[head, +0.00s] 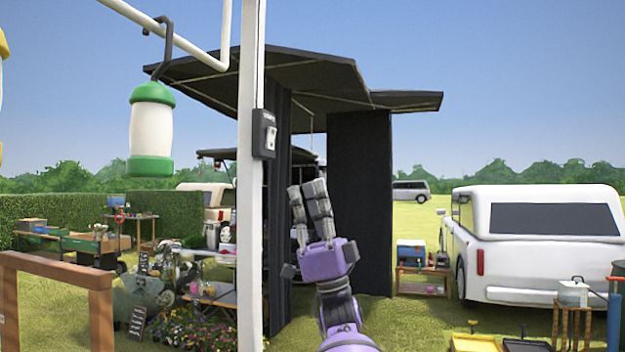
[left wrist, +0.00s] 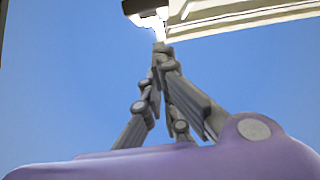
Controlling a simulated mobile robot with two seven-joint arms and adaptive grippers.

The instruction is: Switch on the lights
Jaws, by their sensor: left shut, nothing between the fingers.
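A dark switch box (head: 264,133) with a light rocker is fixed to a white post (head: 249,200). A green and white lantern (head: 152,130) hangs from a hook to the left of the post. My left gripper (head: 308,188) has its fingers pointing up, shut and empty, below and to the right of the switch box in the head view. In the left wrist view the fingertips (left wrist: 161,47) are together just below the box's light rocker (left wrist: 153,22); I cannot tell whether they touch it. My right gripper is out of view.
A yellow lantern (head: 3,60) is cut off at the left edge. A white pipe (head: 185,42) runs overhead. A black canopy stall (head: 360,200) stands behind my gripper, a white van (head: 535,240) at right. A wooden rail (head: 60,268) is at lower left.

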